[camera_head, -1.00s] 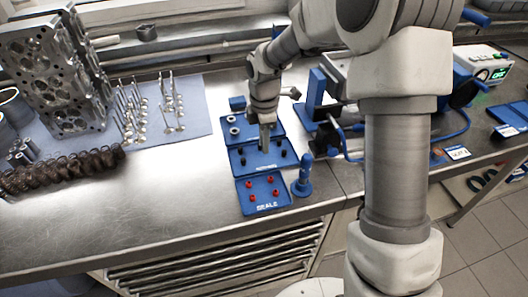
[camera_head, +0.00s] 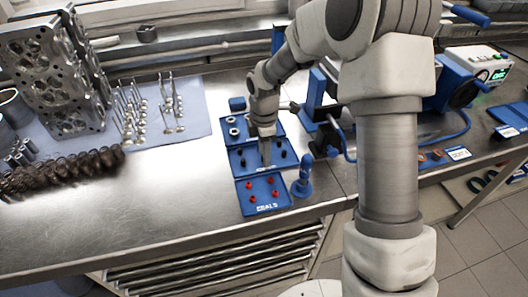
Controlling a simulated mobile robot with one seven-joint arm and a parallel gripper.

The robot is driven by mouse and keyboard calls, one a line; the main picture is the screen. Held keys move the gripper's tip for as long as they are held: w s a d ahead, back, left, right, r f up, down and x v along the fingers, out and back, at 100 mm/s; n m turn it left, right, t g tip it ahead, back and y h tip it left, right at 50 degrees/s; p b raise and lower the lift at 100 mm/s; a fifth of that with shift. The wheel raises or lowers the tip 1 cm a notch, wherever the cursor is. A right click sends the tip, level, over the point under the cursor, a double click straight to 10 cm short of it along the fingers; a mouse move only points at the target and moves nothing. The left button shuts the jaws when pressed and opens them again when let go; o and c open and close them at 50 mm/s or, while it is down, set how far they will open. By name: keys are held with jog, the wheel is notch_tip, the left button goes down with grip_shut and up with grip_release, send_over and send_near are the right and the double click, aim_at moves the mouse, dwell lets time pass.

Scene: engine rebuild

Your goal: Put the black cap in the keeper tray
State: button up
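The keeper tray is most likely the middle blue tray (camera_head: 238,169), whose label is too small and partly covered to read. Several small black pieces sit in it, one black cap (camera_head: 283,154) on its right side. My gripper (camera_head: 265,162) points down over the middle of this tray. Its fingertips are close to the tray, and I cannot make out whether they are apart or hold anything. Whatever lies right under the fingers is hidden.
The front blue tray (camera_head: 243,207) holds several red seals. The back blue tray (camera_head: 226,137) holds grey rings. A blue upright tool (camera_head: 302,183) stands at right of the trays. Valves (camera_head: 130,115) and springs (camera_head: 60,172) lie left. The steel bench between is clear.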

notch_tip(320, 180, up, 12)
jog(key=p, duration=0.1)
jog(key=s+d+r+m+t, duration=0.2)
jog(key=s+d+r+m, duration=0.3)
jog(key=s+r+m, duration=0.4)
jog(key=s+d+r+m+t, duration=0.1)
jog(key=s+d+m, duration=0.1)
jog(key=s+m, duration=0.3)
jog(key=s+d+r+m+t, duration=0.2)
jog(key=s+m, duration=0.4)
jog(key=s, duration=0.4)
jog(key=shift+s+d+r+t, duration=0.15)
jog(key=shift+d+t, duration=0.15)
jog(key=shift+d, duration=0.15)
